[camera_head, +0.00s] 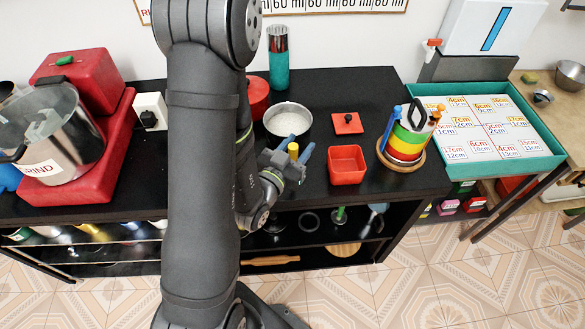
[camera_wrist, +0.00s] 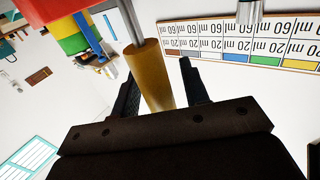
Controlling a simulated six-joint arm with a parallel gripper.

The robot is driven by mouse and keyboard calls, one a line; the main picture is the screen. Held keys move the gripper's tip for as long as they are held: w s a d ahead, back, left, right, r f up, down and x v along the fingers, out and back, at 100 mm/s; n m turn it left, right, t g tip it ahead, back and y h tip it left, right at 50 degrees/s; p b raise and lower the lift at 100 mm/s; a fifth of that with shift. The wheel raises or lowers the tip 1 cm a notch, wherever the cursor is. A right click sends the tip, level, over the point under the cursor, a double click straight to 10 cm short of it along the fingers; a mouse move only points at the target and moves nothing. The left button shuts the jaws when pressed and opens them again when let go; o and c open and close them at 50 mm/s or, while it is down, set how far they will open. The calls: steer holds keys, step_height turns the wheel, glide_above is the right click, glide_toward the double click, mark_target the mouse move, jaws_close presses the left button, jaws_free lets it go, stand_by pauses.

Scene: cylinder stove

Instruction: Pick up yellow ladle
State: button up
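The yellow ladle's handle (camera_wrist: 150,75) fills the space between my gripper's two dark fingers (camera_wrist: 158,69) in the wrist view, with its grey metal shaft running to the top edge. A strip of background shows between the handle and the right finger, so my gripper is open around it. On the left the handle is very close to the finger; I cannot tell if they touch. In the head view, the yellow handle (camera_head: 293,148) shows between the spread fingers of my gripper (camera_head: 286,155), over the black counter. The ladle's bowl is not clearly visible.
A metal pan of white contents (camera_head: 288,119) lies just behind my gripper. A red square container (camera_head: 347,166) and a stacked-ring holder with colored utensils (camera_head: 407,139) stand to the right. A tall teal-and-metal cylinder (camera_head: 278,60) stands behind.

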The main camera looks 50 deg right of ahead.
jaws_close()
steer(key=shift+r, duration=0.1)
steer(key=shift+r, duration=0.75)
steer(key=s+a+r, duration=0.1)
steer(key=s+r, duration=0.8)
steer(key=s, duration=0.2)
steer(key=shift+s+a+r, duration=0.15)
steer(key=shift+s+a, duration=0.1)
steer(key=shift+a, duration=0.1)
